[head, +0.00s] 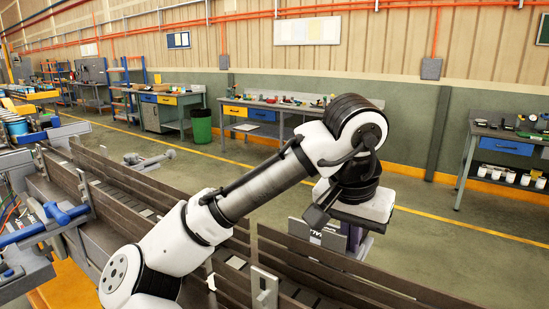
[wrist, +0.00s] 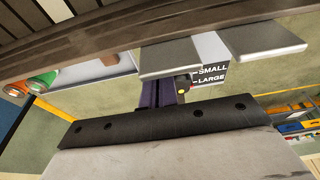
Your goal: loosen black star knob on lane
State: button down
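My gripper (head: 345,235) hangs from the white wrist end beyond the brown lane's (head: 330,270) far side wall. In the wrist view a white body with a dark bolted edge (wrist: 170,124) fills the bottom. Beyond it are two flat grey plates (wrist: 262,40) with a gap between them, and a dark purple upright part (wrist: 166,95). I cannot tell whether the plates belong to my gripper. A sign reading SMALL and LARGE (wrist: 210,77) is close behind. I cannot make out the black star knob in either view; my arm and wrist hide part of the lane.
The lane's side wall also crosses the top of the wrist view (wrist: 100,38). A grey bracket (head: 264,287) stands at the lane's near side. Blue-handled equipment (head: 45,222) is at the left. Workbenches (head: 270,107) line the back wall, with open floor before them.

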jog(key=shift+s, duration=0.3)
notch_tip(320, 180, up, 6)
dwell(0.6)
